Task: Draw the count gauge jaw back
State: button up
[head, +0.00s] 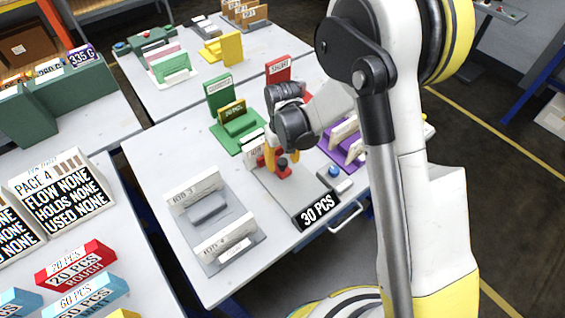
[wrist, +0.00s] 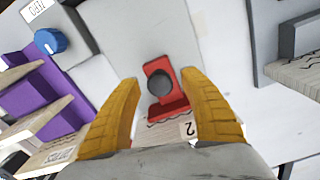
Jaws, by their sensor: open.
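The count gauge (head: 301,192) is a grey plate on the table with a black "30 PCS" display (head: 317,208) at its near end. Its red jaw (head: 285,172) carries a black knob; in the wrist view the jaw (wrist: 157,68) and knob (wrist: 160,82) show clearly. My gripper (head: 277,160) is over the far end of the gauge. In the wrist view my gripper (wrist: 160,88) is open, with one yellow finger on each side of the jaw and visible gaps. A pale card edge marked "2" (wrist: 187,129) lies against the jaw's red end plate, partly hidden by my gripper.
A grey holder with cards (head: 209,207) is at left, a green holder (head: 238,128) behind. A drawer handle (head: 346,217) juts from the table's front.

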grip_shut()
jog(key=shift+s+d+b, duration=0.25)
jog(key=shift+s+d, duration=0.3)
jog(key=shift+s, duration=0.3)
jog(key=shift+s+d+b, duration=0.25)
jog(key=shift+s+d, duration=0.35)
jog(key=shift+s, duration=0.2)
jog(key=shift+s+d+b, duration=0.25)
jog(key=shift+s+d, duration=0.3)
jog(key=shift+s, duration=0.3)
grip_release()
jog(key=shift+r, duration=0.1)
notch_tip(320, 180, up, 12)
